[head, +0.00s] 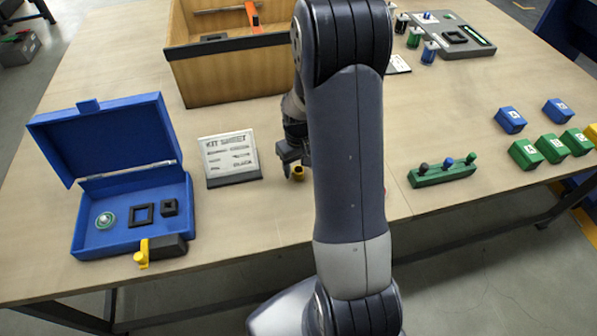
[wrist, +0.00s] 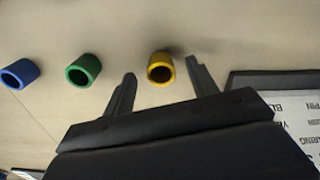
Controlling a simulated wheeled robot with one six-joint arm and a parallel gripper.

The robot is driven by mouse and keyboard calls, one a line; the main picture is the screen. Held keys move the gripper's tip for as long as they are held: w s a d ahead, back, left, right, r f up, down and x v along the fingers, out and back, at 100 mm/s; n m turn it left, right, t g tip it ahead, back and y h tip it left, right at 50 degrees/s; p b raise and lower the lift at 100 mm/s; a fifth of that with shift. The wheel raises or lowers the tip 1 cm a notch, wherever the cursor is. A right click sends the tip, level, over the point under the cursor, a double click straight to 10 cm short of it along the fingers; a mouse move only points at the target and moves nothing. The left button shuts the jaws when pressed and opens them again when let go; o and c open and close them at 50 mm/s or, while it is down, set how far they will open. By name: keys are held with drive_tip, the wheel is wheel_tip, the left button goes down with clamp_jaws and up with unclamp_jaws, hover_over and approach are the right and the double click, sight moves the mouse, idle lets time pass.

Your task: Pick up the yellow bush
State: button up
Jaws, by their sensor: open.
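The yellow bush (wrist: 160,67) is a short hollow cylinder standing on the table, its open end showing in the wrist view. It also shows in the head view (head: 298,173), just right of the sign and partly beside my arm. My gripper (wrist: 160,75) is open, with one finger on each side of the yellow bush in the wrist view. In the head view my gripper (head: 291,165) is low over the table at the bush, partly hidden by my arm.
A green bush (wrist: 84,70) stands just outside the left finger, and a blue bush (wrist: 20,73) stands farther left. A kit sheet stand (head: 231,158) is close on the left. An open blue case (head: 90,235) and a wooden bin (head: 232,75) are beyond it.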

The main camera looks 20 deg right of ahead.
sight(299, 170)
drive_tip(key=shift+f, duration=1.15)
drive_tip(key=shift+c, duration=0.4)
drive_tip(key=c, duration=0.9)
drive_tip(key=shift+c, duration=0.2)
wheel_tip(299, 170, up, 10)
drive_tip(key=shift+r, duration=0.1)
